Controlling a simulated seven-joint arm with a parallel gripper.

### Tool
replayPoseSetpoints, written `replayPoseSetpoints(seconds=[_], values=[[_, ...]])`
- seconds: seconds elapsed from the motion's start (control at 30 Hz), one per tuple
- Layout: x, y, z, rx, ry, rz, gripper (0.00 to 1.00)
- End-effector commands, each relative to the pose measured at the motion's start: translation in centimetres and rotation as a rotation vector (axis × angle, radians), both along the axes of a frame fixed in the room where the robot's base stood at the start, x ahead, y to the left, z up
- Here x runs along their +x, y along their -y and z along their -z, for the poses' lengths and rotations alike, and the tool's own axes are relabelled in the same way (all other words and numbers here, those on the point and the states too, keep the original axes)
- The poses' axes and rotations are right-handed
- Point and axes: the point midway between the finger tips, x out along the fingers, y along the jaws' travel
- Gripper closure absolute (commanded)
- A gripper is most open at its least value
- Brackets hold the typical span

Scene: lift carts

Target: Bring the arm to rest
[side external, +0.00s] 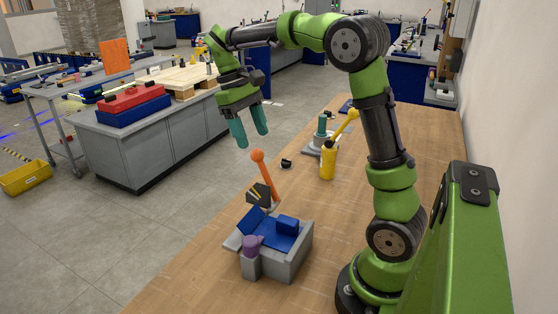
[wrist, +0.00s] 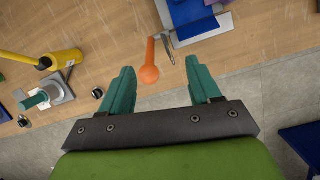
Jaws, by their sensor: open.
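My gripper (side external: 251,127) is open with teal fingers, held in the air above the far left edge of the wooden table (side external: 340,240). In the wrist view my gripper (wrist: 158,88) has its two fingers spread apart with nothing held between them. My green and black arm rises from the table at the right and bends over to the left. An orange round-ended handle (side external: 264,178) stands tilted by the grey and blue fixture, below the gripper. In the wrist view the orange handle (wrist: 149,62) shows between and beyond the fingertips.
A grey fixture with blue parts (side external: 300,262) and a purple knob (side external: 252,244) sits at the table's front. A yellow bottle-like object (side external: 327,163) and a grey-based teal post (side external: 321,127) stand farther back. A grey cabinet (side external: 160,150) stands across the floor at left.

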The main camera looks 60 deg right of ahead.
Motion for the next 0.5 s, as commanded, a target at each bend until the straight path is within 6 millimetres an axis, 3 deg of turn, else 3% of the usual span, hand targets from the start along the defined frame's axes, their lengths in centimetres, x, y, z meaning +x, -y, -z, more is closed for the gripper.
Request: replayPoseSetpoints(seconds=[0.23, 0.5], values=[[-4.9, -5.9, -1.5, 0.028, 0.348, -0.023, 0.38], [-9.5, -11.5, -0.3, 0.131, 0.728, 0.079, 0.38]])
